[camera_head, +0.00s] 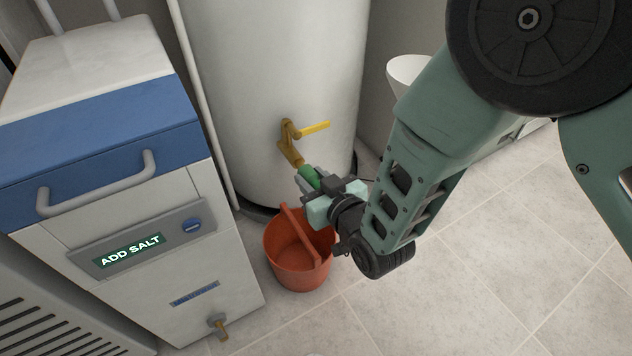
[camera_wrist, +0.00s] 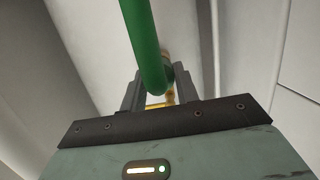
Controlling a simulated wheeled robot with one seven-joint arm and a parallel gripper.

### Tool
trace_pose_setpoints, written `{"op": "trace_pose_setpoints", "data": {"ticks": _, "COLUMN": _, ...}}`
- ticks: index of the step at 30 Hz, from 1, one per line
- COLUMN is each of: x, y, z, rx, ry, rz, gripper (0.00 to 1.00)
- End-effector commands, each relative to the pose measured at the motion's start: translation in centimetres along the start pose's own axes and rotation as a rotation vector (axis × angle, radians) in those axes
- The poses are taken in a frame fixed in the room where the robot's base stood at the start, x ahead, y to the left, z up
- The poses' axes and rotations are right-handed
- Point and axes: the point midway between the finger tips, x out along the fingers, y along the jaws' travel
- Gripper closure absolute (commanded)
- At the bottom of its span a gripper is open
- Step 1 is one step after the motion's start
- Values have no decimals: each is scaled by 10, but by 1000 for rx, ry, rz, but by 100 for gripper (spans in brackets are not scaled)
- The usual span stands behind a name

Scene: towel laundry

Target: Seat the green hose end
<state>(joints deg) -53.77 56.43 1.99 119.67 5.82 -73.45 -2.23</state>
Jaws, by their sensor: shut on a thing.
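The green hose end (camera_head: 309,176) is at the lower mouth of the brass tap (camera_head: 290,147) on the white tank. My gripper (camera_head: 312,182) is shut on the hose end just below the tap. In the wrist view the green hose (camera_wrist: 149,50) runs up from between my fingers (camera_wrist: 158,92), and a bit of yellow-brass shows behind them. The hose end looks in line with the spout and touching or very close to it. I cannot tell whether it is fully seated, as my fingers hide part of the joint.
A red bucket (camera_head: 299,262) with a raised handle stands on the floor under my gripper. The white tank (camera_head: 270,80) rises behind. A white and blue cabinet (camera_head: 120,200) reading "ADD SALT" stands at left. Tiled floor (camera_head: 450,290) at right is clear.

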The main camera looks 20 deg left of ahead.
Motion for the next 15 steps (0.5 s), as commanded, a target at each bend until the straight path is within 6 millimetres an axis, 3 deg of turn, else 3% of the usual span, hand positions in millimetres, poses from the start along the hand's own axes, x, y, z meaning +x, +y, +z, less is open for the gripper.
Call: {"op": "trace_pose_setpoints", "data": {"ticks": 15, "x": 17, "y": 0, "z": -4, "rx": 1, "ry": 1, "rz": 0, "gripper": 93}}
